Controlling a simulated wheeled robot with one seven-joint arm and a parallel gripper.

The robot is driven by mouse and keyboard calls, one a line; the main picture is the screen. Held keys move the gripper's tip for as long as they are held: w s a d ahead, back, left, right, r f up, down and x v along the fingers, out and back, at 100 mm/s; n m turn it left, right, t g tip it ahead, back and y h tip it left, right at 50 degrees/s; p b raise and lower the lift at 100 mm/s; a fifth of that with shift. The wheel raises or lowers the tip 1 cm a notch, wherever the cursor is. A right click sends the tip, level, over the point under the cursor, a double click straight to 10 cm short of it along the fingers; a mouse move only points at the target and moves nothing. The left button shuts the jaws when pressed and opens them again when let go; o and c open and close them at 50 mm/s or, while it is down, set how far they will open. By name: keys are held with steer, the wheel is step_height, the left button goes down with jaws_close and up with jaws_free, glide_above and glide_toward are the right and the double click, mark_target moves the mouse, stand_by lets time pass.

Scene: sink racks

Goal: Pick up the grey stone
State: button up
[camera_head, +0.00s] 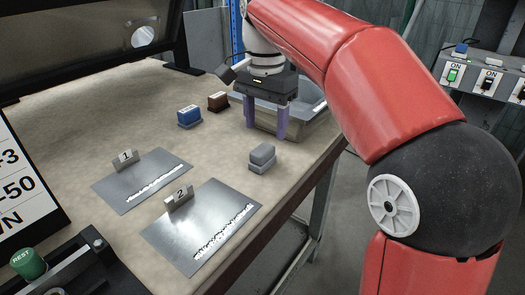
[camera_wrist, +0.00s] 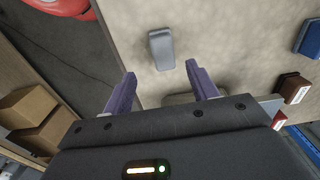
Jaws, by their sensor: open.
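The grey stone (camera_head: 262,157) is a small rounded grey block on the bench top, near the right edge of the bench. It also shows in the wrist view (camera_wrist: 161,49), top centre, beyond the fingertips. My gripper (camera_head: 267,136) has two purple fingers pointing down, beyond the stone and next to a metal tray. In the wrist view my gripper (camera_wrist: 160,73) is open, with nothing between its fingers. The stone is apart from both fingers.
A blue block (camera_head: 189,117) and a brown block (camera_head: 218,101) stand left of my gripper. A metal tray (camera_head: 310,117) is at the bench's right edge. Metal plates marked 1 (camera_head: 110,190) and 2 (camera_head: 222,222) lie in front, each with a small tag.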

mark_target(262, 149)
steer(key=shift+w+a+f, duration=0.15)
steer(key=shift+f, duration=0.1)
step_height(262, 149, down, 7)
steer(key=shift+a+f+b, duration=0.1)
steer(key=shift+a+b, duration=0.05)
steer(key=shift+b, duration=0.6)
steer(key=c, duration=1.1)
step_height(262, 149, up, 10)
steer(key=shift+r+p, duration=0.1)
steer(key=shift+p, duration=0.65)
steer(key=shift+c, duration=0.2)
